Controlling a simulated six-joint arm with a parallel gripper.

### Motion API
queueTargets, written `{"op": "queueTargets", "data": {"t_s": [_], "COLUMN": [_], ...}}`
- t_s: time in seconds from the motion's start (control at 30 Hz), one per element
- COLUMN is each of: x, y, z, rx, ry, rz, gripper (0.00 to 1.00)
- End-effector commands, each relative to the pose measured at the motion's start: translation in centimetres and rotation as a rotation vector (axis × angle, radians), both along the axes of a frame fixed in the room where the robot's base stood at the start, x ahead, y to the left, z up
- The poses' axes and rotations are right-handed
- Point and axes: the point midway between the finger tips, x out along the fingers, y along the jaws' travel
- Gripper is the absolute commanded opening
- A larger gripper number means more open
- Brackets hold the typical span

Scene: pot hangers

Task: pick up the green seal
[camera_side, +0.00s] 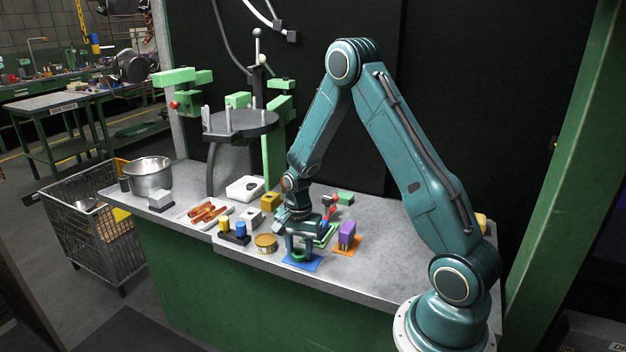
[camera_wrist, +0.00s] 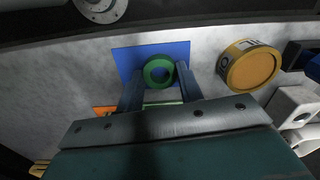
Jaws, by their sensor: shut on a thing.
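My gripper (camera_wrist: 160,80) is shut on the seal, with a finger on each side. In the side view my gripper (camera_side: 300,250) points down at the pad. I cannot tell whether the seal still touches the pad.
A yellow round tin (camera_wrist: 250,64) is close beside the blue pad; it also shows in the side view (camera_side: 266,243). A purple block (camera_side: 347,233) stands on an orange pad (camera_side: 348,246) to the right. Yellow and blue pegs in a dark holder (camera_side: 236,239) are to the left.

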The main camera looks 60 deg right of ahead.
Motion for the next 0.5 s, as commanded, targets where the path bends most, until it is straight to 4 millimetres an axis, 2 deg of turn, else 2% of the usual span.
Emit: {"op": "queueTargets", "data": {"t_s": [0.27,0.5], "x": [0.1,0.1], "y": [0.0,-0.1], "z": [1.5,4.6], "rx": [-0.001,-0.002], "ry": [-0.002,-0.005], "rz": [0.000,0.000], "gripper": [0.16,0.16]}}
